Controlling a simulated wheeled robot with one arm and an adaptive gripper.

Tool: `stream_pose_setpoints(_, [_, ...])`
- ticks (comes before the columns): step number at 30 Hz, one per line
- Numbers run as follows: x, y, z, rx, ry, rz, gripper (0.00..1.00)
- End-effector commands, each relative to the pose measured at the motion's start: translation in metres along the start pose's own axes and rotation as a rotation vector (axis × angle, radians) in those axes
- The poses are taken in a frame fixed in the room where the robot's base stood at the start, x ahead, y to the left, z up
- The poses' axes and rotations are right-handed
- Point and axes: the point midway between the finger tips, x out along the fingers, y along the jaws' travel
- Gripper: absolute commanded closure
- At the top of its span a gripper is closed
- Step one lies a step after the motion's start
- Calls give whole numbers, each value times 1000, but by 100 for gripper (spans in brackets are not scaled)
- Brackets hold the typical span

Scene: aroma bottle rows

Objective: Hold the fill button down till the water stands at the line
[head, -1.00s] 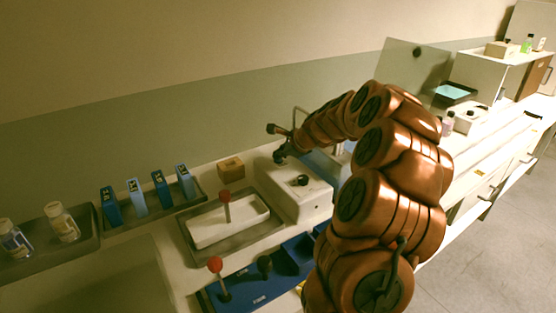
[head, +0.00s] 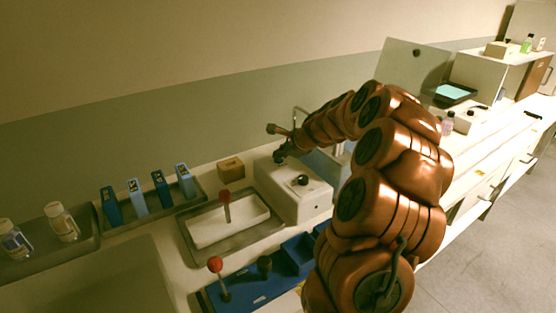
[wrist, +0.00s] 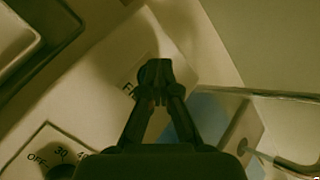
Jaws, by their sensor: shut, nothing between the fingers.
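The white dispenser box (head: 283,193) with a black knob on top (head: 302,180) stands against the wall. My gripper (head: 279,157) is shut and empty, pointing down at the back of this box. In the wrist view, my fingertips (wrist: 155,70) are together beside partly covered lettering (wrist: 128,90) that starts with "F". The fill button itself is hidden, so I cannot tell whether the fingers touch or press it. A clear-walled tank (wrist: 246,92) stands to the right, with a bluish area behind my fingers. The water level and the line cannot be made out.
A dial marked OFF and 30 (wrist: 60,168) is at the lower left in the wrist view. A small cardboard box (head: 231,168) stands left of the dispenser.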

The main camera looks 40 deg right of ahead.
Motion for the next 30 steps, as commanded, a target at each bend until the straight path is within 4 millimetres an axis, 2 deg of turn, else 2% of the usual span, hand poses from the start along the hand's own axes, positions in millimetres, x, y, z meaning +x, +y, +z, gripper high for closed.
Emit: stream_pose_setpoints(30, [-14,-10,10,0,0,0,100])
